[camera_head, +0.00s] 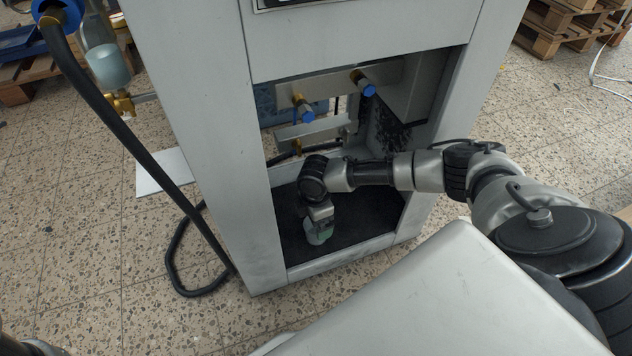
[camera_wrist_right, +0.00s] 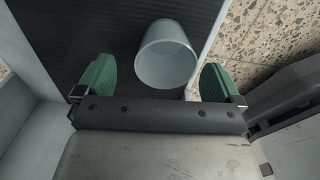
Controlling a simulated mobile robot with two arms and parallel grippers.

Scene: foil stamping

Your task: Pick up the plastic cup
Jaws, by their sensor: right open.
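A pale grey-green plastic cup (camera_wrist_right: 167,55) shows in the right wrist view, its round open mouth facing the camera. It is on the dark ribbed floor (camera_wrist_right: 75,28) of the machine's opening, near the light front edge. My right gripper (camera_wrist_right: 158,67) is open, with one green finger to the left of the cup and one to the right. The cup is nearer the right finger, with gaps visible on both sides. In the head view my right gripper (camera_head: 319,230) points down inside the opening and largely hides the cup. My left gripper is not in view.
The grey machine frame (camera_head: 205,120) encloses the opening on both sides, with a low front sill (camera_head: 340,258). Blue-capped fittings (camera_head: 303,110) are above and behind my right wrist. A black hose (camera_head: 130,140) hangs at the left. Wooden pallets (camera_head: 565,22) lie at the back right.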

